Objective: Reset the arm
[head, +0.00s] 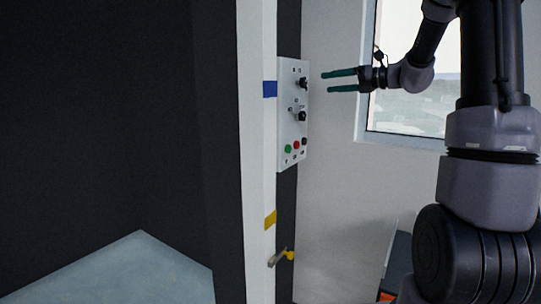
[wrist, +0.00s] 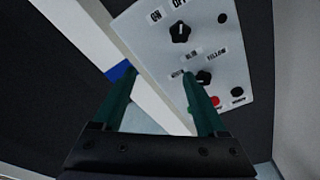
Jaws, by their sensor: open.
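My gripper (head: 328,81) is open and empty, with two green fingers pointing left at the control panel (head: 285,120) in the head view. A gap shows between the fingertips and the panel there. In the wrist view the two fingers (wrist: 158,82) are spread apart, and the light grey panel (wrist: 226,42) lies beyond them. The panel carries two black knobs, one marked ON and OFF (wrist: 180,33) and a lower one (wrist: 204,77). The right finger covers part of the lower panel. My arm reaches in from the right side of the head view.
A white post (head: 257,150) with blue (head: 270,89) and yellow (head: 270,219) tape stands left of the panel. A small lever with a yellow part (head: 290,255) sits low beside it. A window (head: 412,80) is behind my arm. A dark wall fills the left.

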